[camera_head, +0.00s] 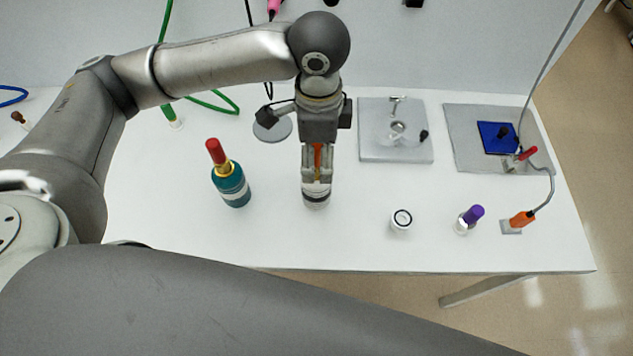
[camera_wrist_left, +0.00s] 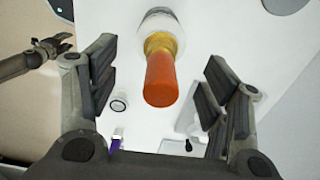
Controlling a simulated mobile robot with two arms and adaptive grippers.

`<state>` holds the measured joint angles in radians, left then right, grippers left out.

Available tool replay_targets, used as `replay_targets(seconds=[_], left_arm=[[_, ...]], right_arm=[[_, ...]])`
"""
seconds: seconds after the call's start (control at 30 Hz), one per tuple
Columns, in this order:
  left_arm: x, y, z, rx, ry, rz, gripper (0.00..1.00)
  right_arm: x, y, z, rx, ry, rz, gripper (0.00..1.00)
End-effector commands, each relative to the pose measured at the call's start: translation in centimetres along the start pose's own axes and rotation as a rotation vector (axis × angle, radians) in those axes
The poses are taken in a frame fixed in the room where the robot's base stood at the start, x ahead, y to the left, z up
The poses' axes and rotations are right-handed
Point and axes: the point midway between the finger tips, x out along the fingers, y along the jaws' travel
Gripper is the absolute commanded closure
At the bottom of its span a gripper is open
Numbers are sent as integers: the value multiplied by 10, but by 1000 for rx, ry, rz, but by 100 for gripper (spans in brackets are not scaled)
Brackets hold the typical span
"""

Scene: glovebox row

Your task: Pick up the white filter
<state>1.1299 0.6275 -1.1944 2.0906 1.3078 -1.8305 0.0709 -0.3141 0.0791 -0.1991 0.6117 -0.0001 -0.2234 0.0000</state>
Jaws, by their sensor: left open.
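The white filter appears to be the white-bodied piece (camera_head: 316,196) with a yellow collar and orange top, standing on the white table. In the left wrist view, its orange top (camera_wrist_left: 161,80) points toward the camera between my fingers, with gaps on both sides. My left gripper (camera_head: 317,178) is open above and around it in the head view, and its two dark finger pads show in the left wrist view (camera_wrist_left: 160,85). Part of the orange top is hidden by the fingers in the head view. My right gripper (camera_wrist_left: 50,48) seems to show small at the upper left of the wrist view.
A teal bottle (camera_head: 233,187) with a red top stands close on the left. A small white cylinder (camera_head: 401,220) and a purple-topped piece (camera_head: 467,220) stand to the right. A grey plate (camera_head: 372,151) with a fixture lies behind. The table between them is clear.

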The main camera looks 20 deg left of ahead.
Motion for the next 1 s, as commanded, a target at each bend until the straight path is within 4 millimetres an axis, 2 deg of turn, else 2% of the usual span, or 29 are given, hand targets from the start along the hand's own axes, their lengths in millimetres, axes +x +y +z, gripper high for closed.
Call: replay_targets(seconds=[0.13,0.3,0.57,0.67,1.0], left_arm=[[22,1,4,-1,-5,5,29],[43,1,4,1,-3,2,29],[46,1,4,2,-1,0,29],[46,1,4,2,-1,0,39],[46,1,4,2,-2,0,83]], right_arm=[[-8,2,-4,-1,5,3,60],[-10,6,-19,-2,29,7,60],[-9,6,-24,-2,36,7,60],[-9,6,-22,-2,34,7,60],[-9,4,-15,-2,22,4,60]])
